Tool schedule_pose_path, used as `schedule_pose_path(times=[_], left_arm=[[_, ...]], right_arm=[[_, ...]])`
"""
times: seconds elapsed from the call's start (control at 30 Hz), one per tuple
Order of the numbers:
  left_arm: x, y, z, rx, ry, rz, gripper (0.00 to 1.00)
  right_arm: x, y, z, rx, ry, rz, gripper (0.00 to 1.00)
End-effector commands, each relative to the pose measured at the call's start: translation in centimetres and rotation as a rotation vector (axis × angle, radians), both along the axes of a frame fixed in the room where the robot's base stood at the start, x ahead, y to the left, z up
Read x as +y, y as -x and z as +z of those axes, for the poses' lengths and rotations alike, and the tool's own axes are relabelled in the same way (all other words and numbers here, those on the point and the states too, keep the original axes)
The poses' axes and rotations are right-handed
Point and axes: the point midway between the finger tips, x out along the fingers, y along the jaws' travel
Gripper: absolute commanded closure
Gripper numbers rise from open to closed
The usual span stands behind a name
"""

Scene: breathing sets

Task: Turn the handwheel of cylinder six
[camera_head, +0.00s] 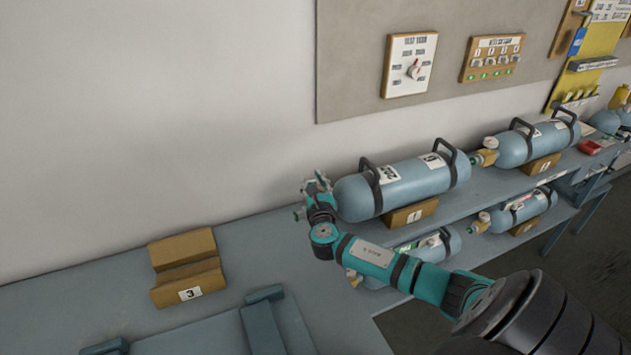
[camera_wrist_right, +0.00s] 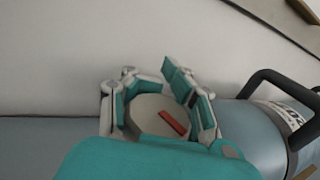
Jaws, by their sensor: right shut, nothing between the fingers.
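A blue-grey cylinder (camera_head: 405,184) with black handles lies on a wooden cradle at the bench's back; the digit on its label is too small to read surely. Its left end is at my right gripper (camera_head: 316,190), which partly hides the valve there. In the right wrist view, a round grey disc with a red bar, likely the handwheel (camera_wrist_right: 150,113), shows between and beneath the fingers of my right gripper (camera_wrist_right: 160,92). The gripper is shut with nothing gripped; contact with the disc cannot be told. My left gripper is not in view.
An empty wooden cradle (camera_head: 186,267) marked 3 stands on the bench at left. Another cylinder (camera_head: 528,143) lies further right, and more lie on the shelf below. A dial panel (camera_head: 409,66) and a light panel (camera_head: 492,58) hang on the wall behind.

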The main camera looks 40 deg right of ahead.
Motion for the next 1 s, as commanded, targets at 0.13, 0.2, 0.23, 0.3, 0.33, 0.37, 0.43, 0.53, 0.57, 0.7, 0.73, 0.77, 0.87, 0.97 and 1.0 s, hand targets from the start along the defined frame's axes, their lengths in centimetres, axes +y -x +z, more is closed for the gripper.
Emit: schedule_pose_path(times=[0.13,0.2,0.23,0.3,0.33,0.37,0.43,0.53,0.57,0.7,0.73,0.77,0.87,0.97,1.0], left_arm=[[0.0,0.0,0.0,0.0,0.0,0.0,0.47],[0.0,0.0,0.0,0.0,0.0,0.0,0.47],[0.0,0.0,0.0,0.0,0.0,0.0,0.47],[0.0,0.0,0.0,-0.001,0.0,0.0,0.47],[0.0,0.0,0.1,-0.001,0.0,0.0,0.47],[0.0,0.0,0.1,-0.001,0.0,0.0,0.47],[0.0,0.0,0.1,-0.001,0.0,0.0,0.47],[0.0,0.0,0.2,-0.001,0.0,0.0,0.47],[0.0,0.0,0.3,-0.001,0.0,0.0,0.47],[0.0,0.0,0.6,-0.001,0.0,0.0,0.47],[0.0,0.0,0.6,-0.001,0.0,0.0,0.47],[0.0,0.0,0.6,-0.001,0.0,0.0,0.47],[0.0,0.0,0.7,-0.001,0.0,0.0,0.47],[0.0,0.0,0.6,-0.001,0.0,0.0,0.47],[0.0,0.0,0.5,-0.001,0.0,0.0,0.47]], right_arm=[[0.3,0.1,-0.6,0.008,-0.007,-0.002,1.0],[0.3,0.2,-0.6,0.008,-0.007,-0.006,1.0],[0.3,0.2,-0.6,0.008,-0.007,-0.007,1.0],[0.2,0.2,-0.6,0.008,-0.007,-0.013,1.0],[0.2,0.2,-0.6,0.008,-0.007,-0.016,1.0],[0.2,0.2,-0.6,0.008,-0.007,-0.02,1.0],[0.3,0.2,-0.6,0.009,-0.009,-0.033,1.0],[0.2,0.3,-0.6,0.008,-0.009,-0.064,1.0],[0.2,0.3,-0.6,0.008,-0.009,-0.077,1.0],[0.0,0.5,-0.6,0.009,-0.012,-0.164,1.0],[-0.1,0.5,-0.6,0.009,-0.012,-0.188,1.0],[-0.1,0.6,-0.6,0.009,-0.012,-0.214,1.0],[-0.4,0.8,-0.6,0.008,-0.012,-0.305,1.0],[-0.6,1.1,-0.7,0.01,-0.01,-0.401,1.0],[-0.7,1.3,-0.7,0.01,-0.01,-0.439,1.0]])
